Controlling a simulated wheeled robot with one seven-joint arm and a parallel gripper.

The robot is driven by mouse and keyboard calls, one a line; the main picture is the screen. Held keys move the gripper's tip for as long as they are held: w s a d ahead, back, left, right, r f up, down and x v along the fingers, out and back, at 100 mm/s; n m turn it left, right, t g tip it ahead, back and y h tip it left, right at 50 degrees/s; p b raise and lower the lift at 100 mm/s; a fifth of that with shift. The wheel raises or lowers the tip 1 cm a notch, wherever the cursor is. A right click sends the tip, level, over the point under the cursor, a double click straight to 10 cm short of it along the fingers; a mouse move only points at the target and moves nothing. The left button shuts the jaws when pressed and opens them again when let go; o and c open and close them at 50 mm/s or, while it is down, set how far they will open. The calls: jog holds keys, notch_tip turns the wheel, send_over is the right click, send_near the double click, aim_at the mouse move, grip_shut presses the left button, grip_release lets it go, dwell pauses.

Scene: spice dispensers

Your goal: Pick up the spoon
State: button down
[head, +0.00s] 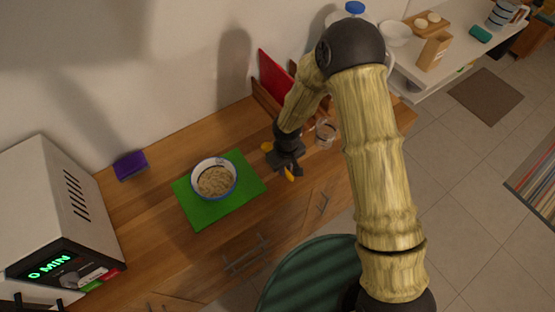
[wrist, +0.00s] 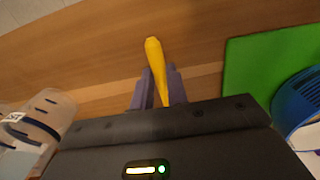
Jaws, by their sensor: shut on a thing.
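A yellow-orange spoon (wrist: 154,60) shows in the wrist view between the two fingers of my gripper (wrist: 158,88). The fingers are shut on it, and one end of it sticks out past the fingertips. In the head view my gripper (head: 287,163) is over the counter to the right of the green mat. Orange-yellow ends of the spoon (head: 290,174) show on either side of the gripper there. The rest of the spoon is hidden by the gripper. Whether the spoon touches the counter cannot be told.
A bowl of grains (head: 214,181) stands on the green mat (head: 196,216). A clear measuring cup (head: 325,132) stands close to the right of my gripper. A red board (head: 275,80) leans at the wall behind. A purple sponge (head: 130,166) and a microwave (head: 45,200) are at left.

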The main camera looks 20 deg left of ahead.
notch_tip(320, 180, up, 10)
jog(key=b, duration=0.1)
dwell(0.5)
dwell(0.4)
